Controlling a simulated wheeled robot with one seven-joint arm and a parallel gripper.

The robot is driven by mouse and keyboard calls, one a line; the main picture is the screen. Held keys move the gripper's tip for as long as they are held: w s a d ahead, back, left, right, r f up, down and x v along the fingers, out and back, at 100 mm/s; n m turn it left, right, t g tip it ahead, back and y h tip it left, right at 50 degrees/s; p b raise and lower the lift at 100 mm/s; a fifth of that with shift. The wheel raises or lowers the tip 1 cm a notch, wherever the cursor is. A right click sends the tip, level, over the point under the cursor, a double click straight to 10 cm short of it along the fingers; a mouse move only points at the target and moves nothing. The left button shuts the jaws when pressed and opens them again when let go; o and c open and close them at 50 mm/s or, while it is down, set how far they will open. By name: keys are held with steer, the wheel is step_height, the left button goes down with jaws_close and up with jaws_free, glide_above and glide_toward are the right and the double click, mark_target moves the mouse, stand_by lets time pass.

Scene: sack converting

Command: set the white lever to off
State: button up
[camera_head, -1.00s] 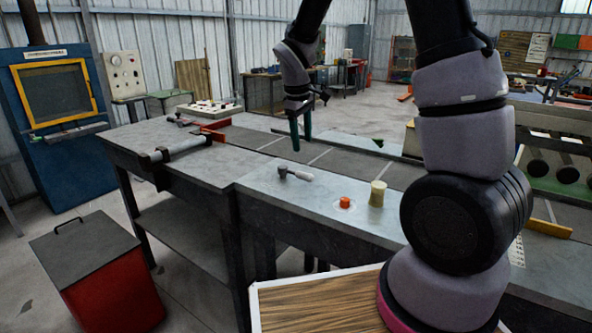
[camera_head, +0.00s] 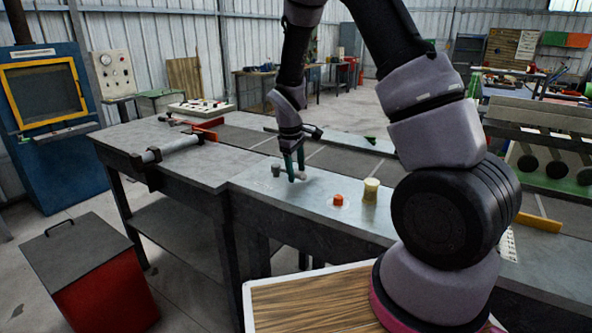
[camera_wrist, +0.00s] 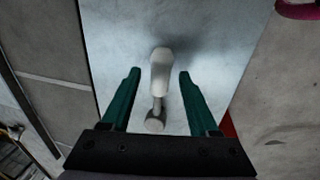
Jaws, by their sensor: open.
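The white lever has a pale, thick handle (camera_wrist: 161,68) on a thin grey stem that runs to a round grey pivot (camera_wrist: 155,125) in the wrist view. In the head view the pivot (camera_head: 276,170) shows on the light metal panel of the bench, left of my gripper (camera_head: 294,173). My gripper's two green fingers are open. In the wrist view my gripper (camera_wrist: 159,74) has one finger on each side of the handle, with gaps showing on both sides. The handle is partly hidden by the fingers in the head view. No on or off marking is readable.
An orange button (camera_head: 339,199) and a yellowish cylinder (camera_head: 371,190) stand on the panel to the right of the lever. A clamp-like bar (camera_head: 172,148) lies on the bench at left. A red bin (camera_head: 95,275) stands on the floor.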

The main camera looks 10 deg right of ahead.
jaws_close()
stand_by(1.4)
